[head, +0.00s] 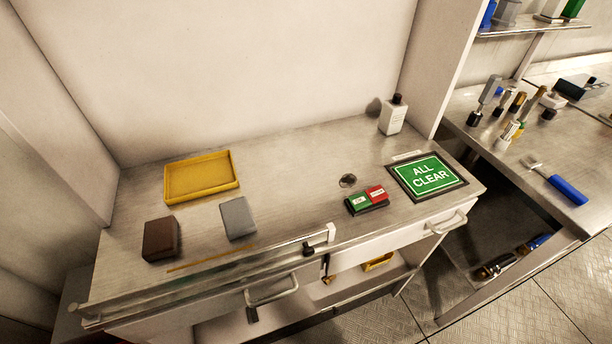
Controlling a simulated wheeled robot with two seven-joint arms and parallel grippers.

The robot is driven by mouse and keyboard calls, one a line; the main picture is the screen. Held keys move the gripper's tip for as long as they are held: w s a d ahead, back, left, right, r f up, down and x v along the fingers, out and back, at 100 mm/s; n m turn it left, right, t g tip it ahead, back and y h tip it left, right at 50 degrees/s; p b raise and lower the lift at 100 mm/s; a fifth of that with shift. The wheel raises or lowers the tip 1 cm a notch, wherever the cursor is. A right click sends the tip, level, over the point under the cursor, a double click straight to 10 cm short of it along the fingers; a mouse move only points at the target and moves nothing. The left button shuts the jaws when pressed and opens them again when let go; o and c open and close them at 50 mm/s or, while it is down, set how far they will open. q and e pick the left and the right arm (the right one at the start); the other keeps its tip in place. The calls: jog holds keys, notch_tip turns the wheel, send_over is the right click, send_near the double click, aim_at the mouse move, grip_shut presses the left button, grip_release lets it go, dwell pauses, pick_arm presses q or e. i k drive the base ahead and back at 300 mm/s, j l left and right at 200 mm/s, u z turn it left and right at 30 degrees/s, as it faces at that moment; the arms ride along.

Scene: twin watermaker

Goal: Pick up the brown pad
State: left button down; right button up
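The brown pad (161,239) is a dark brown block lying on the left part of the metal counter (300,200), near its front edge. A grey pad (238,218) lies to its right, apart from it. A yellow tray (201,177) sits behind both pads and looks empty. Neither of my grippers shows in the head view. Nothing covers the brown pad.
A thin yellowish strip (210,258) lies before the pads. A green and red switch box (367,200), an "ALL CLEAR" sign (428,177) and a white bottle (393,116) stand to the right. Walls close the back and left. A second bench (530,150) holds several tools.

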aim_at(159, 240)
jog(key=j+u, duration=0.1)
jog(key=u, duration=0.95)
jog(key=k+l+z, duration=0.15)
